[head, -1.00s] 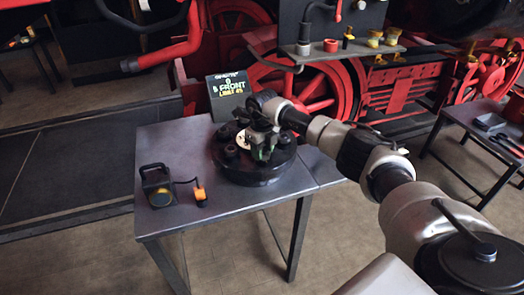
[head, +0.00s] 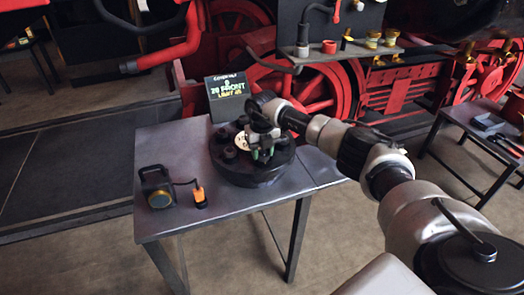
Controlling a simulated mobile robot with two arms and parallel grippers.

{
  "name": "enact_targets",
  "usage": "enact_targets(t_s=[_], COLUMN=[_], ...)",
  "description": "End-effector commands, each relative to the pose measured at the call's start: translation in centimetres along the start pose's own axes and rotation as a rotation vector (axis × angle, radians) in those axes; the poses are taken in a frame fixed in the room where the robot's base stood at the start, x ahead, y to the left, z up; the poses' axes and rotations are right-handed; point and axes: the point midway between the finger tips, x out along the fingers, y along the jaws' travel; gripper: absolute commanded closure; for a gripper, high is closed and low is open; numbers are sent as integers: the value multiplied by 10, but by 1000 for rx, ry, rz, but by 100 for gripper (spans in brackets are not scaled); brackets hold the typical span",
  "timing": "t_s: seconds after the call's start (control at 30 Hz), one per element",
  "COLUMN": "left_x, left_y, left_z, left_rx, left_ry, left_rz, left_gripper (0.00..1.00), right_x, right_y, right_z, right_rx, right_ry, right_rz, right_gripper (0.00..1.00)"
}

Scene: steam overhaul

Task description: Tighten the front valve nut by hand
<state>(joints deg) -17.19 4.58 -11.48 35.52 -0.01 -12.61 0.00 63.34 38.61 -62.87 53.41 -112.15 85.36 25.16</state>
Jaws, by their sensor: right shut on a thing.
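My right gripper (head: 262,153) points down over the round black valve cover (head: 253,178) on the table. It is shut on the front valve nut, which is mostly hidden by the fingers. Other dark nuts (head: 228,154) stand around the cover's rim. A pale round disc or dial (head: 241,141) shows beside the gripper. A dark display board (head: 227,96) stands behind the cover; its text is small and seems to read "20 FRONT" with a limit line below. My left gripper is not in view.
The grey table (head: 180,235) also holds a black lamp-like device (head: 157,187) with an orange-topped piece (head: 200,196) on a cable at the left. A red-wheeled locomotive (head: 310,90) stands behind. A shelf (head: 345,53) carries small fittings. Another table (head: 470,120) with tools is at the right.

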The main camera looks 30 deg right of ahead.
Motion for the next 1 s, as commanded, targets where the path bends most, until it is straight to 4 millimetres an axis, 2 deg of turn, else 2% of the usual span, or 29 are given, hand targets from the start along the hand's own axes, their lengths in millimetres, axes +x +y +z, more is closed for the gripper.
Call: enact_targets(t_s=[0.23, 0.27, 0.4, 0.43, 0.77, 0.87, 1.0], left_x=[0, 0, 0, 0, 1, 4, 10], left_y=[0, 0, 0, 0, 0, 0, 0], left_z=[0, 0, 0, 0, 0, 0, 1], left_rx=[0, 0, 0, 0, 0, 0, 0], left_ry=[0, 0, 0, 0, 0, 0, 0], left_rz=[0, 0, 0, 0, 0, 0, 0], left_gripper=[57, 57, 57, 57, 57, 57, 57], right_x=[-2, -2, -1, -1, -4, -15, -42], right_y=[-1, -1, -1, 0, 0, -1, 0], right_z=[1, 1, 1, 1, 1, 1, 2], right_rx=[5, 5, 3, 3, 1, 1, 0], right_ry=[-4, -4, -3, -3, -3, -4, -7], right_rz=[1, 1, 1, 1, 1, 1, 2], right_gripper=[86, 60, 39, 36, 36, 36, 36])
